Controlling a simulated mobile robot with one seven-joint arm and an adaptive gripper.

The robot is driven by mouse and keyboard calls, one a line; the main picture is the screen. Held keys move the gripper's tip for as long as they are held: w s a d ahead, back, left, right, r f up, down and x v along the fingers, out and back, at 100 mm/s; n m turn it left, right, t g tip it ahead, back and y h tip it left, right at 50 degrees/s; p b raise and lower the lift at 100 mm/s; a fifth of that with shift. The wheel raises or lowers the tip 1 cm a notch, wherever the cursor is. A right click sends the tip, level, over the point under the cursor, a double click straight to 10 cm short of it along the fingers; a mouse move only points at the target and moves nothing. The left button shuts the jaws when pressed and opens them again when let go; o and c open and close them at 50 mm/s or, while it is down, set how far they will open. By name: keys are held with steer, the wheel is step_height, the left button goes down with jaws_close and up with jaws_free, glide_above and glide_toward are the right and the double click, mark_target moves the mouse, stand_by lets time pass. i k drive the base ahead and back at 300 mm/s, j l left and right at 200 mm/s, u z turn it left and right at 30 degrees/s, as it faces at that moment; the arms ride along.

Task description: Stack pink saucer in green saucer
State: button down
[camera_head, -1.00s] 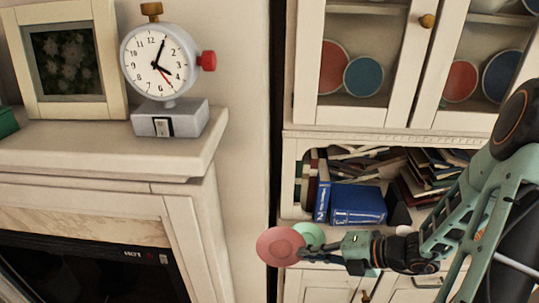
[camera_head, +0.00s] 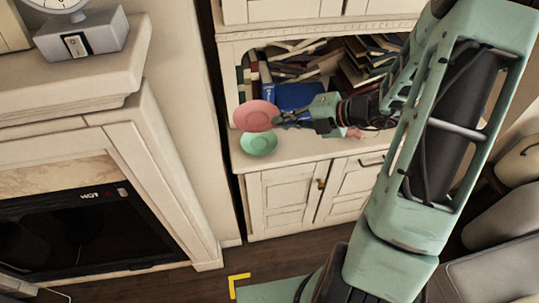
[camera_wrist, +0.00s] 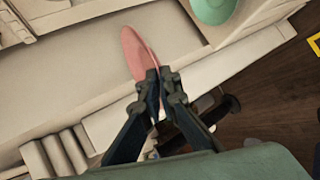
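The pink saucer (camera_head: 256,115) is held at its right edge by my gripper (camera_head: 281,119) in the head view. In the wrist view the pink saucer (camera_wrist: 138,55) shows nearly edge-on, with its near rim between the two fingers of my gripper (camera_wrist: 160,82), which are shut on it. The green saucer (camera_head: 259,143) lies on the cabinet ledge, just below the pink one in the head view. It shows partly at the top of the wrist view (camera_wrist: 212,8), apart from the pink saucer and to its right.
The cabinet shelf behind holds a blue book (camera_head: 298,96) and several other books (camera_head: 368,60). Cabinet doors (camera_head: 283,196) are below the ledge. A fireplace (camera_head: 80,235) with a mantel stands at the left. The wooden floor (camera_head: 200,284) is in front.

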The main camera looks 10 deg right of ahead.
mark_target(259, 144)
steer(key=j+z, duration=0.1)
steer(key=z, duration=0.4)
steer(key=k+z, duration=0.15)
steer(key=z, duration=0.35)
steer(key=k+j+z, duration=0.15)
steer(key=z, duration=0.25)
steer(key=k+z, duration=0.35)
steer(key=k+u, duration=0.2)
steer(key=u, duration=0.15)
steer(key=k+j+u, duration=0.15)
steer(key=u, duration=0.2)
steer(key=k+j+u, duration=0.1)
steer(key=u, duration=0.35)
steer(key=k+j+u, duration=0.1)
steer(key=u, duration=0.3)
steer(key=i+j, duration=0.1)
steer(key=i, duration=0.35)
steer(key=i+j+u, duration=0.1)
steer(key=i, duration=0.35)
